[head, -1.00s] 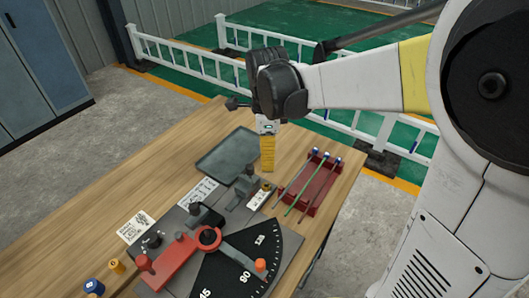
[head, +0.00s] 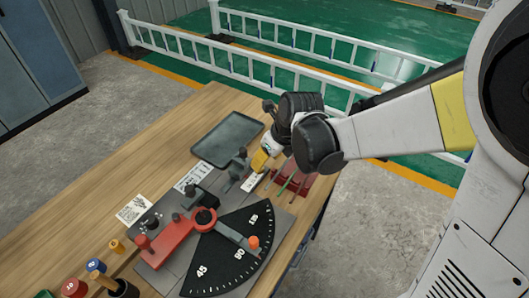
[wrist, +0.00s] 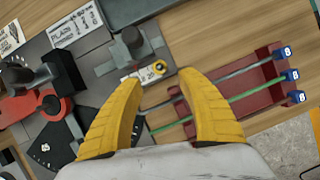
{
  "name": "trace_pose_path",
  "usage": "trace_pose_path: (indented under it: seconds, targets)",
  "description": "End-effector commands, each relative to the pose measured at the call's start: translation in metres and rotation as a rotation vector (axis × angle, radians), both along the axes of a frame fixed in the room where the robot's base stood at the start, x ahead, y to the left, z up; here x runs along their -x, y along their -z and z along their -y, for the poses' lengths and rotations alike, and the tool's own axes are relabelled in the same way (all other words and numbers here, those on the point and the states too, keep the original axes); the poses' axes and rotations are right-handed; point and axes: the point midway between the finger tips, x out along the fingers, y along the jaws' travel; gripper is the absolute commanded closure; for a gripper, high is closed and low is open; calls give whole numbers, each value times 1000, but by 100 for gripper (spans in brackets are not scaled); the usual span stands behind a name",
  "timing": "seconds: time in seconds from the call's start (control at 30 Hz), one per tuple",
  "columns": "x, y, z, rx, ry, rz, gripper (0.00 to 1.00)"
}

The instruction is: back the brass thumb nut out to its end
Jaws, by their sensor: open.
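The brass thumb nut (wrist: 159,67) shows in the wrist view as a small brass ring at the end of a white labelled strip (wrist: 141,75), beside a grey fixture block (wrist: 128,48). My gripper (wrist: 158,82) is open, its two yellow fingers apart with nothing between them. In the wrist picture the nut appears just beyond the gap between the fingertips; the distance to it is unclear. In the head view my gripper (head: 260,160) is tilted down to the left above the strip's right end, and I cannot make out the nut there.
A red rack (wrist: 245,95) with several blue-capped rods lies just right of the fingers. A red lever (head: 172,240) and black angle scale (head: 232,262) are on the grey plate. An empty dark tray (head: 228,138) lies behind. Several coloured-top pieces stand at the front left.

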Motion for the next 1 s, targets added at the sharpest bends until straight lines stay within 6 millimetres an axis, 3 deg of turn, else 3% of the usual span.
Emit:
trace_pose_path:
  seconds: [0.1,0.3,0.73,0.87,0.9,1.0]
  targets:
    - [-8,28,-6,1,-1,-1,54]
    - [-17,54,-13,1,-2,0,54]
    - [-19,61,-15,2,-2,-1,55]
    - [-19,61,-15,2,-2,-1,95]
    - [-19,61,-15,2,-2,-1,100]
    - [-19,61,-15,2,-2,-1,100]
